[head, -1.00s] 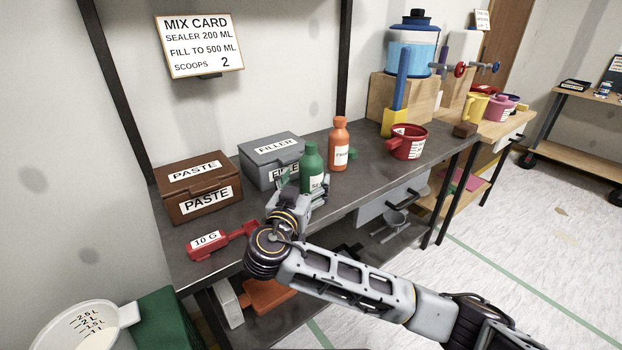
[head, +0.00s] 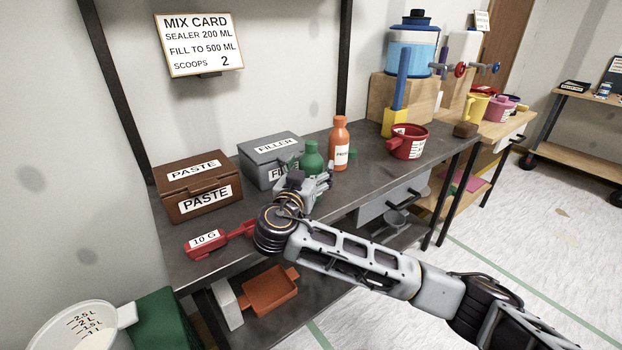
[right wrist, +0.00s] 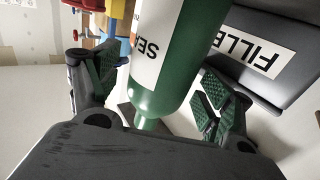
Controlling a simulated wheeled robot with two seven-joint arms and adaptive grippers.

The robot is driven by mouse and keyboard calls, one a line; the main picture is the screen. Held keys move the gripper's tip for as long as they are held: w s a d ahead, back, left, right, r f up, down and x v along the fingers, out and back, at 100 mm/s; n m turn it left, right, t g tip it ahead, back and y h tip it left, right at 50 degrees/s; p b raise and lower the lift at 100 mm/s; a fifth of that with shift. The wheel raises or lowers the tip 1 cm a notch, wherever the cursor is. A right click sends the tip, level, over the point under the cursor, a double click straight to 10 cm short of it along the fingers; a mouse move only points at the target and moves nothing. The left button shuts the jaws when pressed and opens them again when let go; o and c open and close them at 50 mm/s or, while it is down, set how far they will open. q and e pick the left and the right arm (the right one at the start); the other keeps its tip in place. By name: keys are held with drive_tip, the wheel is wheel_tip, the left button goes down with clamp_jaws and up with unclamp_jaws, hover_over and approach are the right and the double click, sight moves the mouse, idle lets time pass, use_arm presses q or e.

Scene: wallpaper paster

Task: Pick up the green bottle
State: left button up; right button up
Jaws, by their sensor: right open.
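The green bottle (head: 311,158) stands upright on the dark workbench, in front of the grey FILLER box. My right gripper (head: 308,184) is at the bottle and hides its lower part in the head view. In the right wrist view the bottle (right wrist: 165,60), with its white label, lies between the two green-padded fingers of my right gripper (right wrist: 158,92). The fingers are open, with gaps showing on both sides of the bottle. My left gripper is not in view.
The grey FILLER box (head: 262,160) is close behind the bottle, and an orange bottle (head: 339,145) stands to its right. A brown PASTE box (head: 198,190) and a red scoop (head: 207,243) are at the left. A red measuring cup (head: 408,141) stands further right.

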drive_tip(key=shift+w+d, duration=0.15)
drive_tip(key=shift+w, duration=0.4)
drive_tip(key=c, duration=1.4)
